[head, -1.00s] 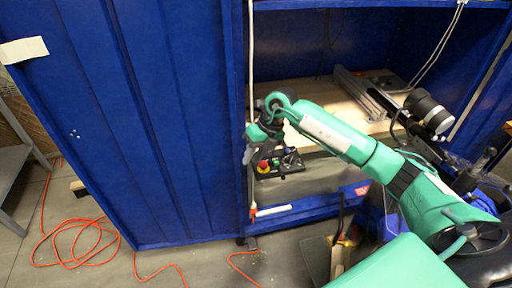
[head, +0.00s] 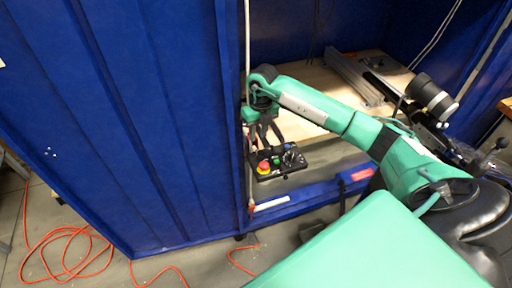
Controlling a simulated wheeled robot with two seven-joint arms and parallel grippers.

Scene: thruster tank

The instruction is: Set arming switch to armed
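A small black control box (head: 268,172) sits at the front edge of the opening in the blue cabinet, low and near the door post. On its top are a red-and-yellow button (head: 263,167), a green button and a dark knob or switch (head: 291,156) on the right side. Which control is the arming switch, and how it is set, is too small to tell. My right gripper (head: 264,142) hangs pointing down just above and behind the box's left part. Its two dark fingers look spread with nothing between them. My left gripper is not in view.
The blue cabinet wall (head: 110,110) fills the left. Inside, a wooden shelf (head: 310,88) holds a metal rail (head: 352,77) at the back right. A white cable hangs along the post beside my gripper. An orange cord (head: 70,262) lies on the floor.

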